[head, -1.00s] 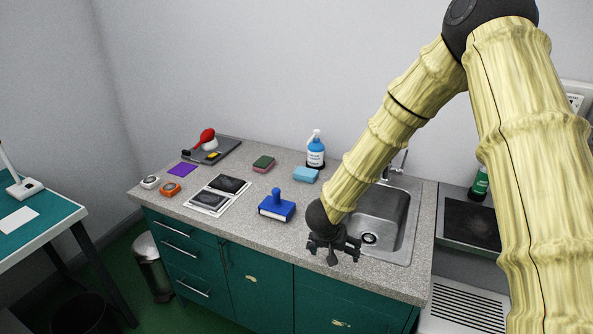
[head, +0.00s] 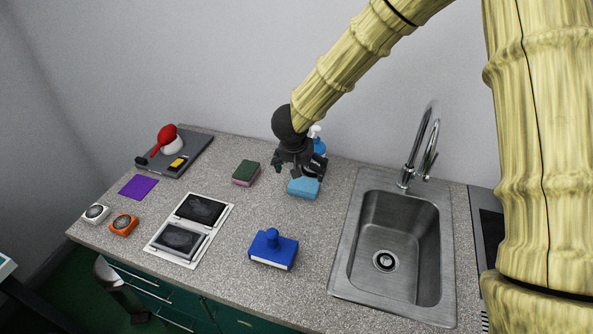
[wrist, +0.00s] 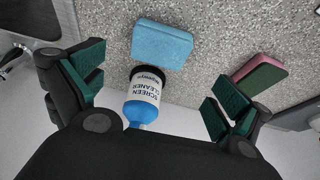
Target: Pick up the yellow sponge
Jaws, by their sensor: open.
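No plainly yellow sponge shows. A light blue sponge (head: 303,189) lies on the counter toward the back, and it also shows at the top of the wrist view (wrist: 162,45). A sponge with a green top and pink underside (head: 245,174) lies to its left; it shows at the right in the wrist view (wrist: 260,77). My gripper (head: 299,170) is open and empty above and behind the blue sponge, partly covering the screen cleaner bottle (head: 319,146). In the wrist view the bottle (wrist: 143,90) stands between my open fingers.
A small yellow and black item (head: 178,162) lies on a grey tray (head: 196,150) with a red-and-white object. A blue block with a knob (head: 273,250), a hinged device (head: 190,228) and a purple sheet (head: 138,187) lie left of the sink (head: 390,250). A tall faucet (head: 420,150) rises behind it.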

